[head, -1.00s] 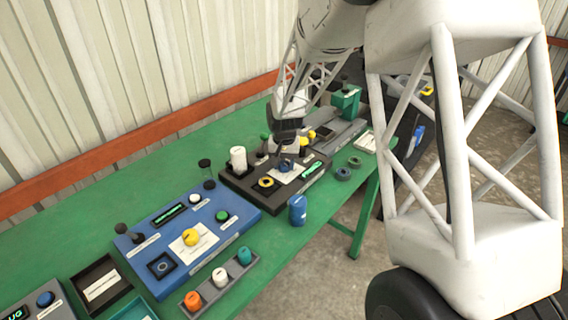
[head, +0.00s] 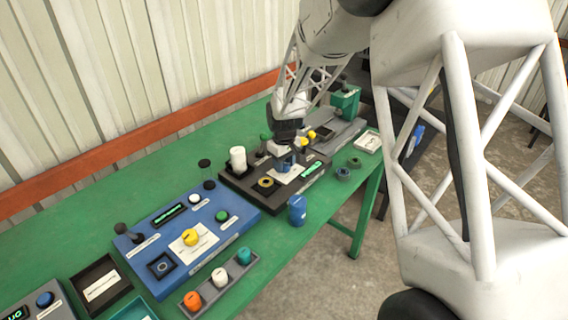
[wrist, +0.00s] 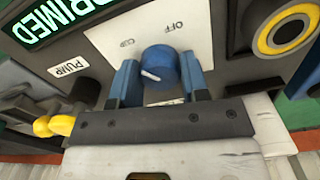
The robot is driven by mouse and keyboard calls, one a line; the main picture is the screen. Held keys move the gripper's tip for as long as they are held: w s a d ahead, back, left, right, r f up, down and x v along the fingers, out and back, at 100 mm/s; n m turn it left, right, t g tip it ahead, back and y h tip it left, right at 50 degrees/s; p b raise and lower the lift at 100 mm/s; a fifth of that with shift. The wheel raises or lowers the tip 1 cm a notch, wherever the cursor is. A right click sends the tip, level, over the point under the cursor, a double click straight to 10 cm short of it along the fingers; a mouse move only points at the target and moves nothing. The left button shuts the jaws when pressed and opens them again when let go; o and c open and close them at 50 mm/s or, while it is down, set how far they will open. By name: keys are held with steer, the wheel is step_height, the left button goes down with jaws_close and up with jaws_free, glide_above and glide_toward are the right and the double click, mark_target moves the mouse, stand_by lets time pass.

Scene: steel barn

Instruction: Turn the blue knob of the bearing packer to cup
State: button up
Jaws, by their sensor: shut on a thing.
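The bearing packer is a dark box (head: 236,181) on the green bench, with a white label plate and a lit green display (wrist: 58,25) reading "PRIMED". Its blue knob (wrist: 163,66) shows in the wrist view, with a white pointer mark at the lower left of its face. The words "OFF" and "CUP" are printed above it, "CUP" to the upper left. My gripper (wrist: 160,82) is shut on the knob, with one blue finger on each side. In the head view my gripper (head: 287,160) is small over the packer and mostly hides the knob.
A yellow-ringed round part (wrist: 286,33) lies right of the knob, and a "PUMP" label (wrist: 68,67) is at the left. A white cylinder (head: 238,160) stands on the packer. A blue can (head: 297,210) stands in front. A blue panel (head: 158,225) lies to the left.

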stand_by(0.3)
steer(key=o, duration=0.9)
steer(key=shift+r, duration=3.95)
